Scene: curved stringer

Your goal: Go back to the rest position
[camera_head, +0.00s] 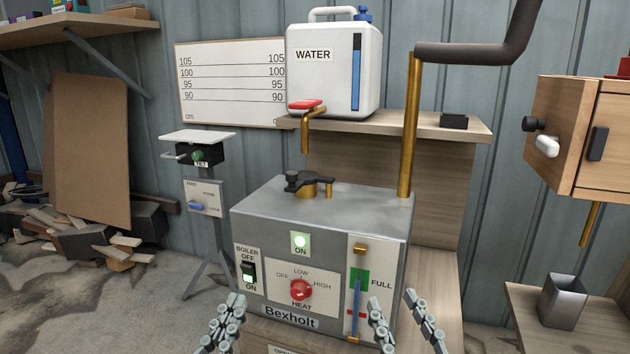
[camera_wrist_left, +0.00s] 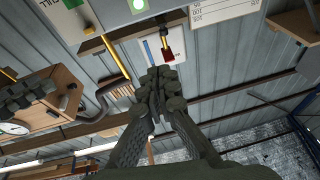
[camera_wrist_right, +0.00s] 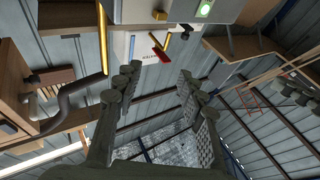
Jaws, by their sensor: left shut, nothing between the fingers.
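My left gripper (camera_head: 232,308) is at the lower middle of the head view, in front of the boiler's left side. Its fingers meet with nothing between them in the left wrist view (camera_wrist_left: 161,82). My right gripper (camera_head: 393,300) is in front of the boiler's right side. Its fingers stand apart and empty, as the right wrist view (camera_wrist_right: 157,82) shows. The grey Bexholt boiler (camera_head: 325,228) stands between and behind the grippers. Its red heat knob (camera_head: 301,289) and green ON light (camera_head: 301,242) show. Both arms are mostly out of the head view.
A white water container (camera_head: 332,85) stands on a wooden shelf (camera_head: 395,121) behind the boiler, with a red-handled tap (camera_head: 306,107). A brass pipe (camera_head: 409,130) rises at the boiler's right. A wooden box (camera_head: 590,130) hangs at the right, above a metal cup (camera_head: 562,302).

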